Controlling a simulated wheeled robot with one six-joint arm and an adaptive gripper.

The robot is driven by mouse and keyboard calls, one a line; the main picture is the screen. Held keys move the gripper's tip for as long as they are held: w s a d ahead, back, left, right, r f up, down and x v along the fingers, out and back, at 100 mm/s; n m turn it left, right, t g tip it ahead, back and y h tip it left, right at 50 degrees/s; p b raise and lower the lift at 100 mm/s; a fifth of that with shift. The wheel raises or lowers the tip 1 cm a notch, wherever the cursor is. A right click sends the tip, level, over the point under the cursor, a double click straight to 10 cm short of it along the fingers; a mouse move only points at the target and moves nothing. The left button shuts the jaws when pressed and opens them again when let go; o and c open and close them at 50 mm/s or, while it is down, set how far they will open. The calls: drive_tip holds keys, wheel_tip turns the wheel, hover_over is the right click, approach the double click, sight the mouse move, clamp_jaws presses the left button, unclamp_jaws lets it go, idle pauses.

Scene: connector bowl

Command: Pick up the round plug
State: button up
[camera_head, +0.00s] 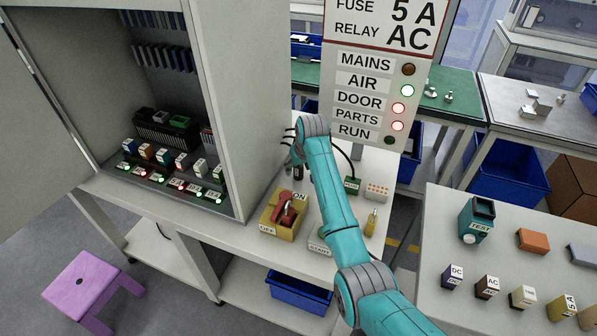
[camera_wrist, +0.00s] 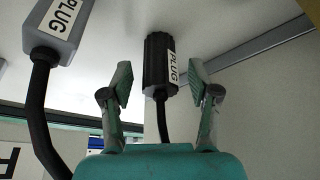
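The round plug (camera_wrist: 155,65) is black and ribbed, with a white PLUG label and a black cord at its lower end in the wrist view. My gripper (camera_wrist: 161,80) is open, with one finger on each side of the plug and a visible gap at both sides. A grey, box-shaped plug (camera_wrist: 60,25), also labelled PLUG, with a thick black cord, is at the left. In the head view my gripper (camera_head: 297,152) is beside the cabinet's right wall, and a small dark object (camera_head: 299,172) shows below it; I cannot tell which plug it is.
The open grey cabinet (camera_head: 225,120) stands close left of my gripper. A red switch on a yellow box (camera_head: 284,215) is in front. The indicator panel (camera_head: 378,80) rises behind right. A green box with a cord (camera_head: 352,185) is right of my arm.

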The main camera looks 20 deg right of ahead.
clamp_jaws()
drive_tip(key=shift+r, duration=0.1)
